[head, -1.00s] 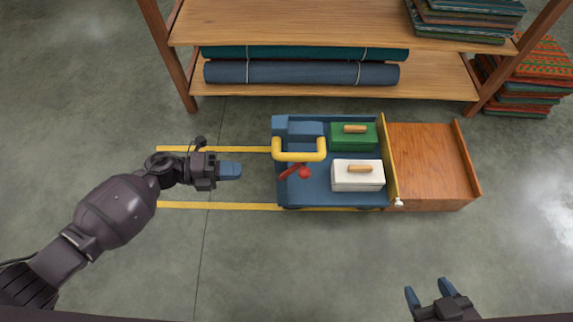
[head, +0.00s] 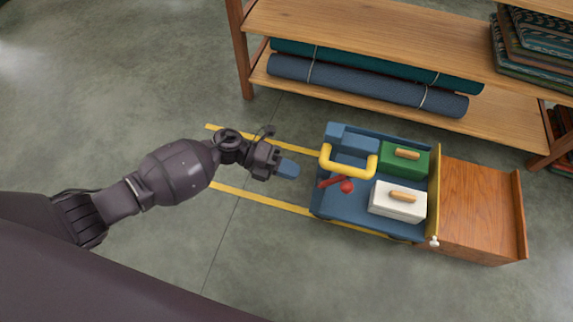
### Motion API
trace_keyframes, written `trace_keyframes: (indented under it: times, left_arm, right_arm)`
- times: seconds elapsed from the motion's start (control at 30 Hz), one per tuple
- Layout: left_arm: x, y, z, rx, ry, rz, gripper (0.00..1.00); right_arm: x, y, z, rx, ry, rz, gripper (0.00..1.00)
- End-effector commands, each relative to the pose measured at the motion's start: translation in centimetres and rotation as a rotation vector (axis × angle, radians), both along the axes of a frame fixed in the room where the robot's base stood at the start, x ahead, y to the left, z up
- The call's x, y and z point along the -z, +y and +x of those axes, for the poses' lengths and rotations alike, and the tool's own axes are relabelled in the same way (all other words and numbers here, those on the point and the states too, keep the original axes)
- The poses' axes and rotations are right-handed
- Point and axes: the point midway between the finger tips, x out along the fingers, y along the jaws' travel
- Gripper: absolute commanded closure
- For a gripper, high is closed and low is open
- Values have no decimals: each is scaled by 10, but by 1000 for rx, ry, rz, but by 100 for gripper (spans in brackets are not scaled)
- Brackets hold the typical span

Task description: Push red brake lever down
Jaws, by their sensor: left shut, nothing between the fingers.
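The red brake lever (head: 337,184) with its round red knob sits on the blue cart (head: 333,206), near the cart's left end and just below the yellow handle (head: 349,167). My left gripper (head: 288,169) is shut and empty. It is to the left of the cart, a short gap away from the lever and not touching it. My right gripper is out of view.
The cart carries a green box (head: 404,160) and a white box (head: 397,201). A wooden box-like unit (head: 482,208) stands against its right end. Yellow floor lines (head: 261,199) run left from the cart. A wooden shelf (head: 380,35) with rolled textiles stands behind.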

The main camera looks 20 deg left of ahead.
Motion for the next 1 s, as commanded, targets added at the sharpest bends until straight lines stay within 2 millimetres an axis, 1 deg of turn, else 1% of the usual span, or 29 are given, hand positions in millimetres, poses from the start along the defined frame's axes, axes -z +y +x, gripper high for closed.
trace_keyframes:
  times: [0.03, 0.33, 0.5, 0.6, 0.7, 1.0]
  left_arm:
    - [4, -11, -2, 2, 3, -3, 100]
    - [17, -61, -2, 1, 4, -3, 100]
    - [13, -83, -1, 1, 2, -1, 100]
    - [12, -92, -1, 2, 2, -1, 100]
    - [11, -96, -1, 1, 1, 0, 100]
    - [10, -98, 0, 0, 1, 0, 100]
  right_arm:
    - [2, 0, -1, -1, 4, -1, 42]
    - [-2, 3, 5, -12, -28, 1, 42]
    - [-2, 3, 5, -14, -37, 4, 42]
    - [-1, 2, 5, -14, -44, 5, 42]
    - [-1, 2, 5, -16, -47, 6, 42]
    - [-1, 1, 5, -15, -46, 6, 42]
